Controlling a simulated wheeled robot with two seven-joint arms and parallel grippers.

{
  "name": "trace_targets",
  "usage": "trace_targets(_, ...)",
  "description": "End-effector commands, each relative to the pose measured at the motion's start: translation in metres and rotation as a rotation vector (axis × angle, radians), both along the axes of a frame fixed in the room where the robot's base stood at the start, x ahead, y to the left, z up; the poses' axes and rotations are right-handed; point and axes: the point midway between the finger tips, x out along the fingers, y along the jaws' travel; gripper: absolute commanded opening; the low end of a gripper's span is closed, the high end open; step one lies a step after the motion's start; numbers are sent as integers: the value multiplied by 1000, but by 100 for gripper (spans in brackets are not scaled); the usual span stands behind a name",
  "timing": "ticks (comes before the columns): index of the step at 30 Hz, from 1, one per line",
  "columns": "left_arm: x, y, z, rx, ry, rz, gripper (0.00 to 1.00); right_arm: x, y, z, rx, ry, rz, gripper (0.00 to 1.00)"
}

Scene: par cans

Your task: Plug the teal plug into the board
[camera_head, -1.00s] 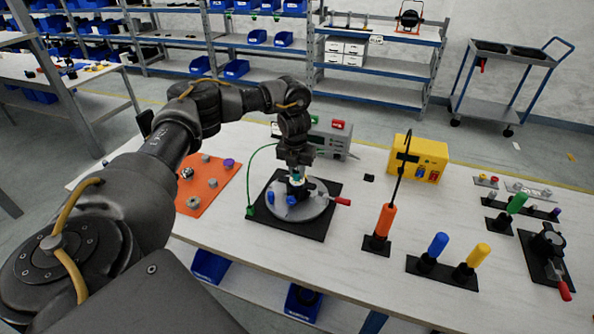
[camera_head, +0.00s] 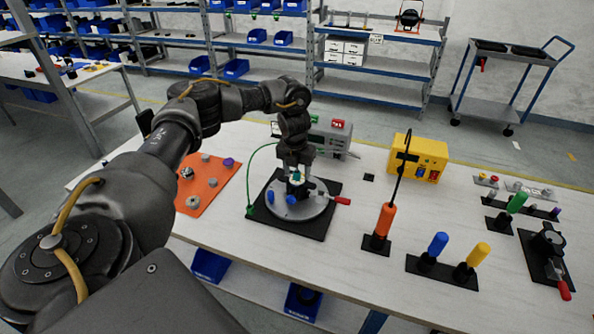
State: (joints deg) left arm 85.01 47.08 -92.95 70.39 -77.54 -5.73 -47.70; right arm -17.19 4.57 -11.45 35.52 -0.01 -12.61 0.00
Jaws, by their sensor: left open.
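My left gripper (camera_head: 296,172) points down over the round grey disc (camera_head: 312,212), which lies on a black base plate (camera_head: 322,229) on the white table. A small teal piece (camera_head: 296,177), probably the teal plug, shows right at the fingertips, above dark parts on the disc. The fingers are open, but I cannot tell whether they touch the teal piece or whether it is seated. Blue pieces (camera_head: 269,197) stand on the disc, and a red-handled clamp (camera_head: 342,201) sits at its right edge. My right gripper is not in view.
A green cable (camera_head: 257,160) arcs left of the disc. An orange plate (camera_head: 208,187) with small parts lies left. A yellow box (camera_head: 419,158) and upright orange (camera_head: 384,221), blue (camera_head: 437,245) and yellow (camera_head: 478,255) handles stand right. Table between disc and orange handle is mostly clear.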

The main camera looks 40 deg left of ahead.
Motion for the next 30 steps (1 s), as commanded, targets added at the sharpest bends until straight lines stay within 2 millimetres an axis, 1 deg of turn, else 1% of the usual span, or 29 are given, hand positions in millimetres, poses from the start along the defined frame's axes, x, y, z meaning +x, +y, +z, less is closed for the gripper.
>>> trace_targets(5, 0, 0, 2, -1, -1, 0, 52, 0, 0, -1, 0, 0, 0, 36)
trace_targets(8, -1, -1, 11, -1, -3, -1, 52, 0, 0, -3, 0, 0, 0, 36)
trace_targets(11, -2, -2, 28, -1, -5, 0, 52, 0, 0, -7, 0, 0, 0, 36)
trace_targets(12, -3, -2, 40, 0, -5, -2, 52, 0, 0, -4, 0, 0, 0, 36)
trace_targets(16, -6, -3, 68, 1, -5, -2, 52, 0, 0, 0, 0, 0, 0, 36)
trace_targets(21, -10, -4, 94, 0, -3, -1, 52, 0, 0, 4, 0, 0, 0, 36)
trace_targets(25, -12, -5, 104, 0, -1, -1, 52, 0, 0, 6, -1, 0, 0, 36)
trace_targets(30, -12, -5, 107, 0, 0, 0, 52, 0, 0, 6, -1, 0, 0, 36)
